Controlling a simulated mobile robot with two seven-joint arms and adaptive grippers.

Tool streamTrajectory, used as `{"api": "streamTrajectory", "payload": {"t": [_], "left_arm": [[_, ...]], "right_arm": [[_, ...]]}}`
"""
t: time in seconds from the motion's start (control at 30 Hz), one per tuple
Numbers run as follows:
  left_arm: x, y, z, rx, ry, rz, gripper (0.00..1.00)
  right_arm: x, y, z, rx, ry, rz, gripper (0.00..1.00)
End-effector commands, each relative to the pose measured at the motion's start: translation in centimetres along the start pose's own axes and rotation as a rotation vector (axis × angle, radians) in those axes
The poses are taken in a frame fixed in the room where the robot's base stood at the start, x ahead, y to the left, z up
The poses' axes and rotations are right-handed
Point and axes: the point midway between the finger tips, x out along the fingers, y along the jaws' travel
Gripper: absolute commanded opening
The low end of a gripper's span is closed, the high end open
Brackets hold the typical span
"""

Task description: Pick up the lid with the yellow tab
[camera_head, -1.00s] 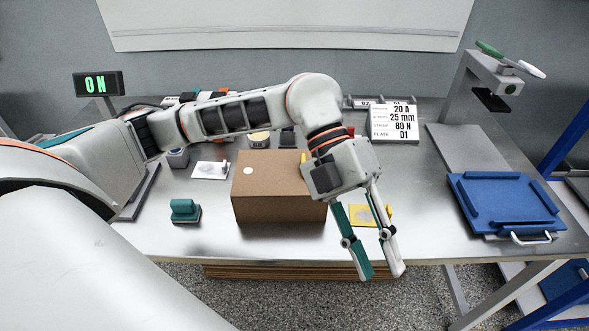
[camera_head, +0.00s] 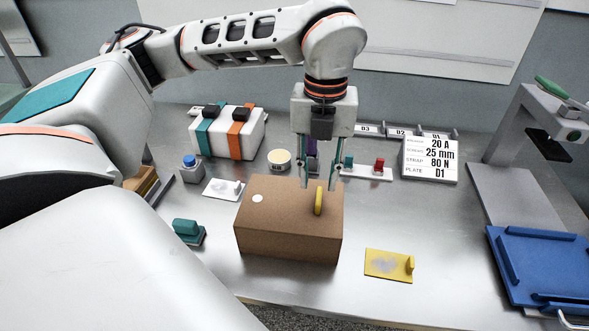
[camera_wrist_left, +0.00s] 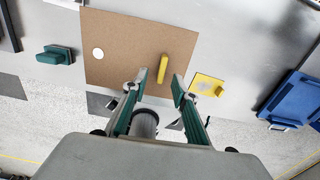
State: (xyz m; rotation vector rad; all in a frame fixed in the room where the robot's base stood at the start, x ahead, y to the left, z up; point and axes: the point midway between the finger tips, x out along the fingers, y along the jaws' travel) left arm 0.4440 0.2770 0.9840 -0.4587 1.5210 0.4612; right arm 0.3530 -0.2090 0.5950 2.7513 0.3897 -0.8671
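The brown box (camera_head: 285,244) stands on the metal table, its flat brown top carrying an upright yellow tab (camera_head: 318,200) toward the right and a white round spot (camera_head: 257,198) at the left. No seam between lid and box can be made out. My left gripper (camera_head: 318,184) points down over the box top, fingers apart and empty, close to the yellow tab. In the left wrist view, the yellow tab (camera_wrist_left: 179,55) lies ahead of the open fingers (camera_wrist_left: 156,86), slightly right of their middle. My right gripper is not in view.
A yellow plate with its own tab (camera_head: 388,265) lies right of the box. A teal block (camera_head: 187,232) and a white plate (camera_head: 222,189) lie left. A strapped white case (camera_head: 228,135) stands behind. A blue tray (camera_head: 540,262) is at the right.

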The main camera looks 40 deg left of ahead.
Motion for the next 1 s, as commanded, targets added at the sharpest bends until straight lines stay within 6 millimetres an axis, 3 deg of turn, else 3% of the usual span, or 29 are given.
{"api": "streamTrajectory", "payload": {"t": [0.33, 0.6, 0.73, 1.0], "left_arm": [[4.5, -0.3, 0.0, 0.002, 0.004, 0.001, 0.28], [4.9, -0.3, 0.0, 0.002, 0.002, -0.001, 0.28], [4.9, -0.3, 0.0, 0.002, 0.002, -0.001, 0.00], [4.9, -0.3, 0.0, 0.002, 0.002, -0.001, 0.00]], "right_arm": [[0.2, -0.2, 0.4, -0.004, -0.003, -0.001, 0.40], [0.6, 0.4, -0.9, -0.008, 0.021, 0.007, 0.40], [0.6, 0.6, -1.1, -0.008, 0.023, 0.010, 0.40], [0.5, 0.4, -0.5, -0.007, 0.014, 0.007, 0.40]]}}
